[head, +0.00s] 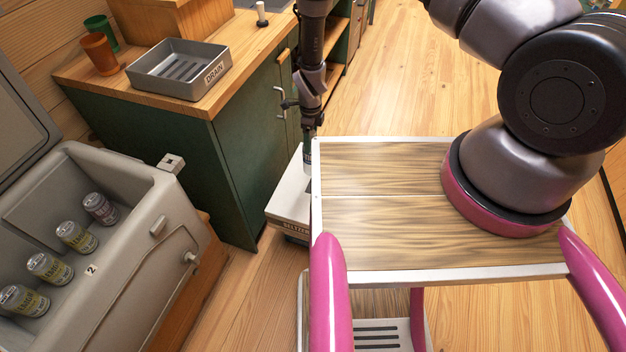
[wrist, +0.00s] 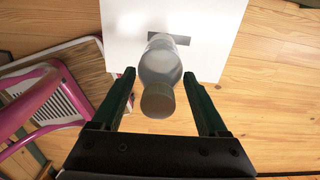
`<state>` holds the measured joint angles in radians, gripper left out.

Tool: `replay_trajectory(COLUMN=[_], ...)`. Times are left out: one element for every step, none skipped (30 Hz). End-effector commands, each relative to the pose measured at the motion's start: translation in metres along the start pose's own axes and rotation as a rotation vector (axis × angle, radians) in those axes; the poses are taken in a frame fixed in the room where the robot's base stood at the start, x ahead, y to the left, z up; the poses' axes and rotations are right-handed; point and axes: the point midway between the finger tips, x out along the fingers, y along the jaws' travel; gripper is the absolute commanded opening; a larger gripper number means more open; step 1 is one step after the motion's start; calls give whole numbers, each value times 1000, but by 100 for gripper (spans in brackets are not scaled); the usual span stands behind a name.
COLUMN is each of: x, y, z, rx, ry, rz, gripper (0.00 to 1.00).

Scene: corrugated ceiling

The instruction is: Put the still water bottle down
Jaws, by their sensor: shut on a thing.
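The still water bottle (wrist: 160,62) is clear with a grey cap, seen from above between the fingers of my gripper (wrist: 159,82) in the wrist view. My gripper is shut on it. The bottle is over a white-topped box (wrist: 215,22), and a dark slot shows beside it. I cannot tell whether its base touches the top. In the head view, my gripper (head: 310,128) points down past the cart's left edge. The box (head: 285,202) there has a label that seems to read SELTZER. The bottle is mostly hidden in that view.
The wood-topped cart (head: 370,240) with pink rails stands right of the box. A green cabinet (head: 220,150) carries a grey DRAIN tray (head: 165,85) and cups (head: 99,52). An open cooler (head: 150,235) holding several cans (head: 75,237) stands at left. Wooden floor lies beyond.

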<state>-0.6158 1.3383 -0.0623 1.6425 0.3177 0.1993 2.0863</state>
Motion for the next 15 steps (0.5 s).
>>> replay_trajectory(x=[8, 13, 20, 26, 31, 38, 43, 47, 52, 55, 57, 60, 62, 65, 70], y=[2, 2, 2, 2, 3, 2, 2, 2, 2, 2, 2, 2, 2, 2, 2], z=[1, 0, 1, 0, 0, 1, 1, 1, 1, 1, 1, 1, 1, 1, 1], rx=[13, 19, 23, 25, 26, 24, 23, 24, 24, 24, 23, 22, 22, 22, 23], ry=[1, 1, 1, 1, 1, 1, 0, 0, 0, -1, -1, 0, 0, 0, 0], rz=[-1, -1, -1, -1, -1, -1, -1, -1, -1, -1, -1, -1, -1, -1, -1], gripper=[0, 0, 0, 0, 0, 0, 0, 0, 0, 0, 0, 0, 0, 0, 0])
